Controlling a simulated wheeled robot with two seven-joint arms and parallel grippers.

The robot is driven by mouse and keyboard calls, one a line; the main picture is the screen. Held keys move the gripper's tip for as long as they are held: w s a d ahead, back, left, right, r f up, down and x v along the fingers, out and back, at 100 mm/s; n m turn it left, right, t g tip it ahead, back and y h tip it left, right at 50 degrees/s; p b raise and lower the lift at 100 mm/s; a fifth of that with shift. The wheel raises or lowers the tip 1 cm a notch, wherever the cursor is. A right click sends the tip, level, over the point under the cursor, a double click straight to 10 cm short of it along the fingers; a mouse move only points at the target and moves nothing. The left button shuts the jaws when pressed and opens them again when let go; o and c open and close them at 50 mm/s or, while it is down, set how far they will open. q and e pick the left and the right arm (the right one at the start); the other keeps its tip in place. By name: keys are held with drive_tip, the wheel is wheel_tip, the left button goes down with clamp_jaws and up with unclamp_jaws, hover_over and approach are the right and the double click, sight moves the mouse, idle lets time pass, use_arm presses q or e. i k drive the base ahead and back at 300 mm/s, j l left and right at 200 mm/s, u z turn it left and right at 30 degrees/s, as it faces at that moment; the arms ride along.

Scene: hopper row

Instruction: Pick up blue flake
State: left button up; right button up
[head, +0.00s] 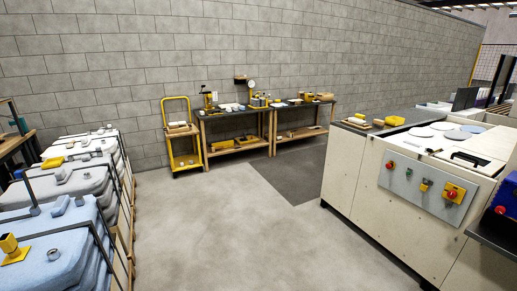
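I cannot tell for sure which thing is the blue flake. A pale blue, lumpy, sack-like stack (45,255) lies at the lower left, with a dark bar across it and a yellow fitting (13,249) on top. A pale bluish disc (457,134) lies among white discs on the cream machine (345,175) at the right. A saturated blue object (503,204) is cut off by the right edge. Neither of my grippers is in view.
Grey sacks (78,180) on pallets line the left side. A yellow cart (182,135) and dark-topped workbenches (233,127) stand along the block wall. A red button (452,194) sits on the machine's front panel. The concrete floor (215,215) between is clear.

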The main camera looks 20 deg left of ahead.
sight(60, 205)
drive_tip(key=i+j+u, duration=0.2)
drive_tip(key=i+u, duration=0.25)
drive_tip(key=i+j+u, duration=0.1)
drive_tip(key=i+u, duration=0.3)
drive_tip(key=i+l+u, duration=0.1)
drive_tip(key=i+u, duration=0.35)
drive_tip(key=i+l+u, duration=0.1)
drive_tip(key=i+u, duration=0.3)
drive_tip(key=i, duration=0.2)
drive_tip(key=i+l+u, duration=0.3)
drive_tip(key=i+u, duration=0.15)
drive_tip(key=i, duration=0.15)
drive_tip(key=i+l+u, duration=0.4)
drive_tip(key=i+l, duration=0.05)
drive_tip(key=i, duration=0.1)
